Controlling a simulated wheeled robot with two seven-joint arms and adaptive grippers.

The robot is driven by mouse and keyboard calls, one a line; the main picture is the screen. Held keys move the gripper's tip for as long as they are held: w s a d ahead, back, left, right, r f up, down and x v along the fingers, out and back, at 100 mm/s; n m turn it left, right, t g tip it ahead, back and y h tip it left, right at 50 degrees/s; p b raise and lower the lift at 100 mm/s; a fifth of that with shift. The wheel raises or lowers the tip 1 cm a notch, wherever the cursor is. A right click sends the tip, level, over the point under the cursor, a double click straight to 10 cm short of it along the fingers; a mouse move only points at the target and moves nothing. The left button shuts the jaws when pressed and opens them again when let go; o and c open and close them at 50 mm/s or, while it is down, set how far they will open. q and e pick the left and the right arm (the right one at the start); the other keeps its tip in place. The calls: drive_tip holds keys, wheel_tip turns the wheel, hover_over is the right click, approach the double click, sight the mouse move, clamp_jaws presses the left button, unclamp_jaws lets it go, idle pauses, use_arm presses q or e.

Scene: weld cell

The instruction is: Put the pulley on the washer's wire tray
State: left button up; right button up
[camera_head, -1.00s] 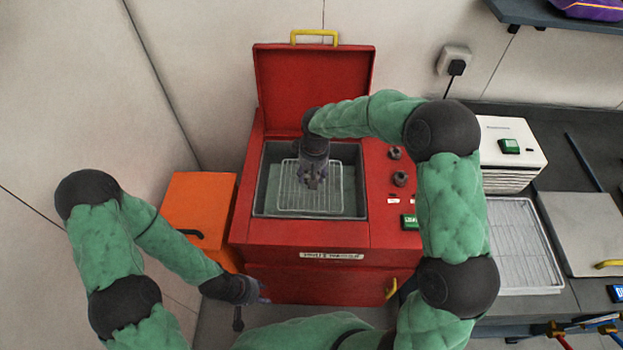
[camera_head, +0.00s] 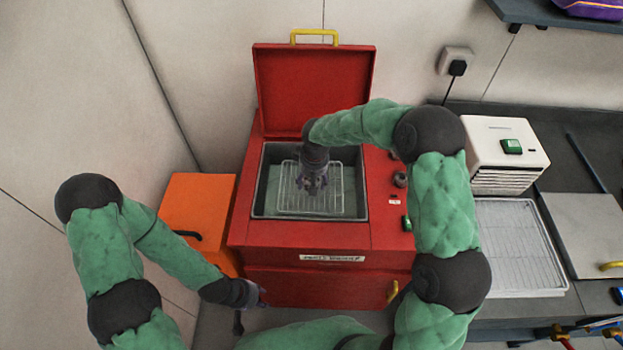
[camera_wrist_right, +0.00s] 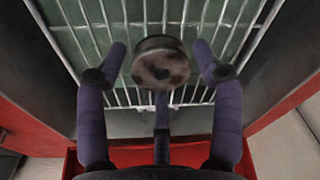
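The washer is a red tank (camera_head: 330,237) with its lid up. Its wire tray (camera_head: 340,207) lies inside; the wires also fill the top of the right wrist view (camera_wrist_right: 92,30). The pulley (camera_wrist_right: 160,68), a round dark metal piece, shows against the wires, between my right fingers. Clear gaps show on both sides of it; I cannot tell whether it touches the tray. My right gripper (camera_head: 313,186) points down over the tray, its fingers spread (camera_wrist_right: 160,65). My left gripper (camera_head: 260,296) is low, in front of the tank; its fingers are too small to judge.
The raised red lid (camera_head: 313,90) stands behind the tank. An orange box (camera_head: 200,205) is on the left. On the right bench are a white unit (camera_head: 507,145), a white wire rack (camera_head: 520,245) and a grey plate (camera_head: 592,230). The tank walls surround my right gripper.

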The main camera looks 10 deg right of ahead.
idle(0.3)
drive_tip(key=shift+r, duration=0.2)
wheel_tip(320, 180, up, 12)
drive_tip(key=s+p, duration=0.1)
drive_tip(key=p, duration=0.1)
drive_tip(key=shift+s+d+p, duration=0.2)
drive_tip(key=shift+d+p, duration=0.05)
drive_tip(key=shift+p, duration=0.15)
drive_tip(key=shift+f, duration=0.1)
idle(0.9)
